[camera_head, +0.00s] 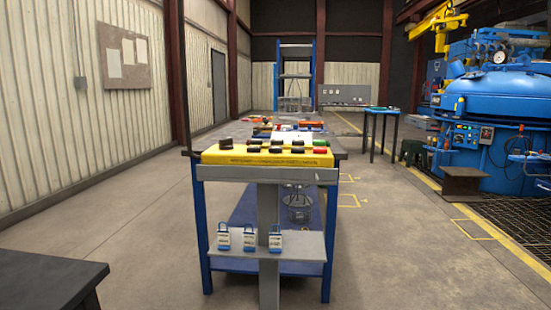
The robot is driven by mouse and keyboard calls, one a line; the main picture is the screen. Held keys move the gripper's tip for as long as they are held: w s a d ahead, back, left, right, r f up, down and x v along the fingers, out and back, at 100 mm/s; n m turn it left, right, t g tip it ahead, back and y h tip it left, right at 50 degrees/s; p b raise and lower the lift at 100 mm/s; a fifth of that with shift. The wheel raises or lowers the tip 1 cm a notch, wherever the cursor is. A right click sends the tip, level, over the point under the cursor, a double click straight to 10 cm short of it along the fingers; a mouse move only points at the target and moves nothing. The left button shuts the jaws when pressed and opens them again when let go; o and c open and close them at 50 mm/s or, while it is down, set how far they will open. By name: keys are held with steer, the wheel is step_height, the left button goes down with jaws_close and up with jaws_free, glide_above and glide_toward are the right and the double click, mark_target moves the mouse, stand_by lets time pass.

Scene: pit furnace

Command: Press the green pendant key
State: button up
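A yellow pendant box (240,158) lies across the top of a grey stand in the middle of the head view. Its upper face carries two rows of keys, most of them dark. The green key (320,142) is at the right end of the far row. A red key (321,150) sits just in front of it at the right end of the near row. A dark round knob (226,143) is at the left end. My gripper is not in this view.
The stand's lower shelf (230,249) holds several blue-and-silver padlocks (275,241). A blue-legged workbench (203,225) is directly behind. A dark tabletop (45,278) fills the lower left corner. A blue furnace (500,110) stands right. Floor is open on both sides.

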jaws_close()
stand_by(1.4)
